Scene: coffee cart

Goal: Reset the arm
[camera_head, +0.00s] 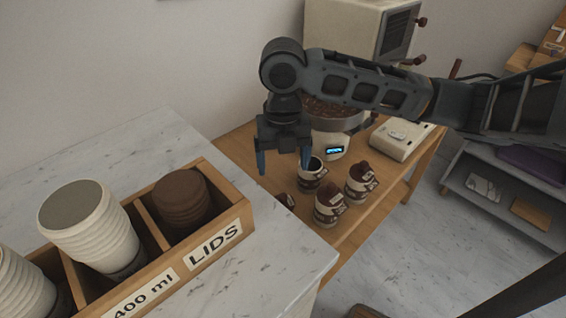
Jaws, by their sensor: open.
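My gripper (284,160) hangs from my dark grey arm, which reaches in from the right. Its two blue-tipped fingers point down and are spread apart. Nothing shows between them. It appears above the area near the edge of the marble counter (270,262) and the wooden table (235,144). An open cup with dark contents (312,170) stands just right of the fingers. The gap between the fingers and that cup cannot be judged exactly.
Two more brown-and-white cups, one in front (329,203) and one at right (360,180), stand close by. A wooden organizer (239,212) with cup stacks and brown lids (182,200) fills the counter's left. A machine (345,28), a scale (332,146) and a beige box (400,138) stand behind.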

